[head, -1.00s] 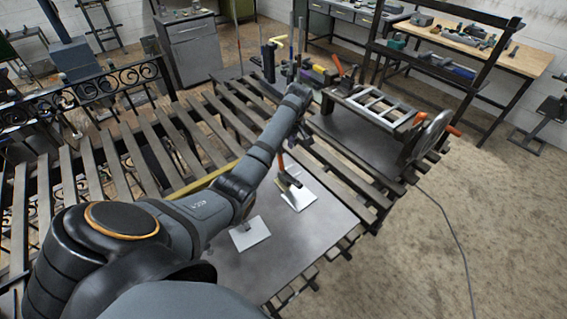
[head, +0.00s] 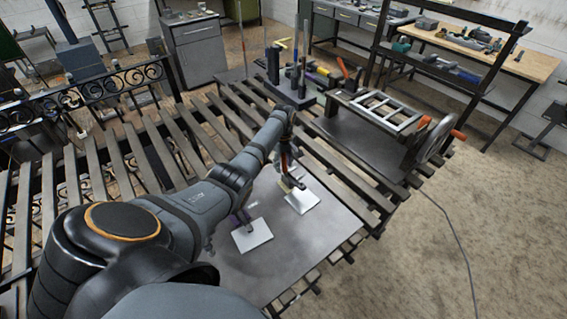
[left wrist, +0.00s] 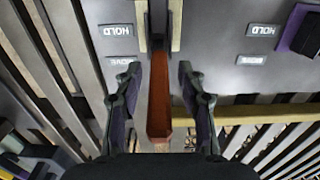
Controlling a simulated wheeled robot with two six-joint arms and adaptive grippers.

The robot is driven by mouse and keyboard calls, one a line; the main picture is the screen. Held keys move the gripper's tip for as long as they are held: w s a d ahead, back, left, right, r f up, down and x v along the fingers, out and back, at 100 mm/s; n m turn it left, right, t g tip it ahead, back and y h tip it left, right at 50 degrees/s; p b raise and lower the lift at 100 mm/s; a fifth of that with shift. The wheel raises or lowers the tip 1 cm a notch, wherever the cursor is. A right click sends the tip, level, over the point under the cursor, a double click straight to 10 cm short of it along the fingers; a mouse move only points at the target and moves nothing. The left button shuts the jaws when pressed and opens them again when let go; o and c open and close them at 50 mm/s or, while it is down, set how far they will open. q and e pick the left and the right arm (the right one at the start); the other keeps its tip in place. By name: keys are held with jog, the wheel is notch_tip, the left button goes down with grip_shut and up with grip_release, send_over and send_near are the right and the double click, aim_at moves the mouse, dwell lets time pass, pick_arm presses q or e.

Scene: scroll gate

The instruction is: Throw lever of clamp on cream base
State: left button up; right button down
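The clamp with the cream base (left wrist: 142,28) is at the top middle of the left wrist view. Its long orange-red lever (left wrist: 159,105) runs down the picture toward my wrist. My left gripper (left wrist: 159,75) is open, with one finger on each side of the lever and a visible gap to both. In the head view my left gripper (head: 288,160) is over the clamp on the steel plate, and the arm hides part of it. A second clamp on a purple base (left wrist: 297,32) is at the right of the wrist view. My right gripper is not in view.
The steel plate (head: 325,235) lies on a slatted bench with two pale squares (head: 253,236) on it. HOLD labels (left wrist: 117,30) flank the cream base. A ladder-like frame with a wheel (head: 435,140) stands at the right. Upright posts (head: 290,75) stand behind.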

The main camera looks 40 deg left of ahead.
pick_arm(q)
jog(key=shift+f, duration=0.25)
jog(key=shift+c, duration=0.4)
grip_shut()
